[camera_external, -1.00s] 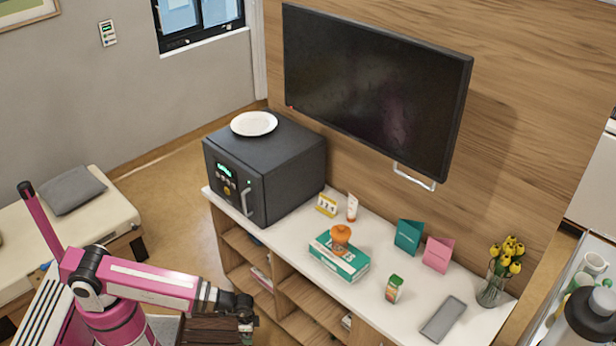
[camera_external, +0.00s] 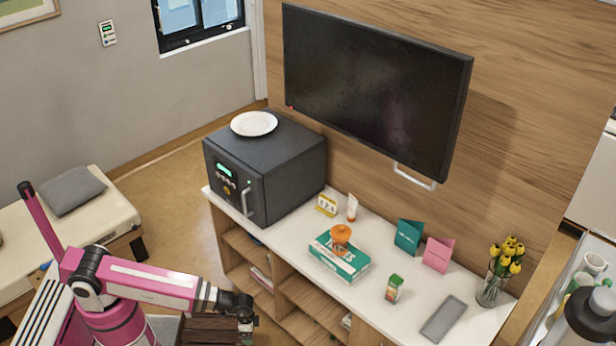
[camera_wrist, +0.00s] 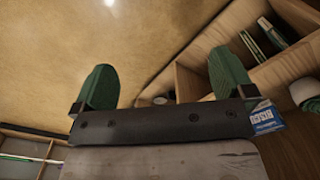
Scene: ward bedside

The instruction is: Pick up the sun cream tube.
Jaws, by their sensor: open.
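The sun cream tube (camera_external: 352,207) is small and white with an orange part. It stands upright on the white cabinet top, near the wall and just right of the black microwave, with a small yellow-and-white block beside it. My gripper (camera_external: 246,322) is low in front of the cabinet, to the left of and well apart from the tube. In the wrist view my gripper (camera_wrist: 164,82) shows two green fingertips spread wide with nothing between them. The tube is not visible in the wrist view.
The microwave (camera_external: 264,165) carries a plate (camera_external: 254,123). A teal-and-white box (camera_external: 338,262) with an orange item (camera_external: 341,234) on it stands in front of the tube. Cards, a small green-topped container (camera_external: 394,288), a grey slab (camera_external: 443,319) and a flower vase (camera_external: 491,290) stand further right.

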